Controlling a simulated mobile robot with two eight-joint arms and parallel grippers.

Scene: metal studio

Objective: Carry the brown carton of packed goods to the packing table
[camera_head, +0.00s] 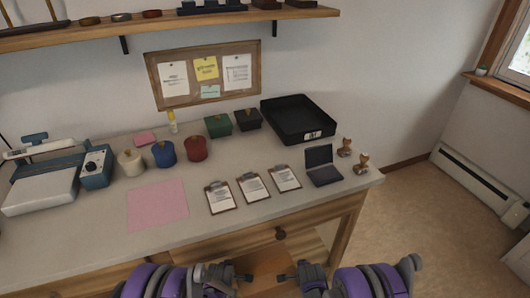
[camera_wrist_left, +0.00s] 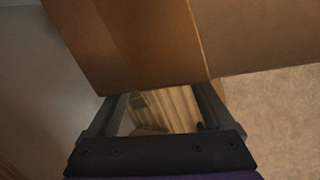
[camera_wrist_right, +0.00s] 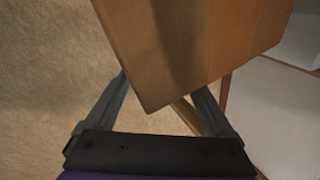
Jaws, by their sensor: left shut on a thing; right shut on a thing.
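The brown carton (camera_head: 268,270) shows only in part at the bottom middle of the head view, between my two grippers. My left gripper (camera_head: 243,278) is shut on the carton's left side; the left wrist view shows the carton (camera_wrist_left: 130,45) between its fingers (camera_wrist_left: 165,100). My right gripper (camera_head: 288,278) is shut on the right side; the right wrist view shows the carton (camera_wrist_right: 180,45) between its fingers (camera_wrist_right: 165,95). The carton's contents are out of view. The table (camera_head: 90,240) with a pale top stands just ahead, beyond the carton.
On the table lie a pink sheet (camera_head: 157,205), clipboards (camera_head: 253,188), coloured pots (camera_head: 164,154), a black tray (camera_head: 298,120), an ink pad (camera_head: 322,168) and stamps (camera_head: 361,163). A scale (camera_head: 42,190) stands at the left. The front strip of tabletop is clear. Open floor (camera_head: 420,220) lies at right.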

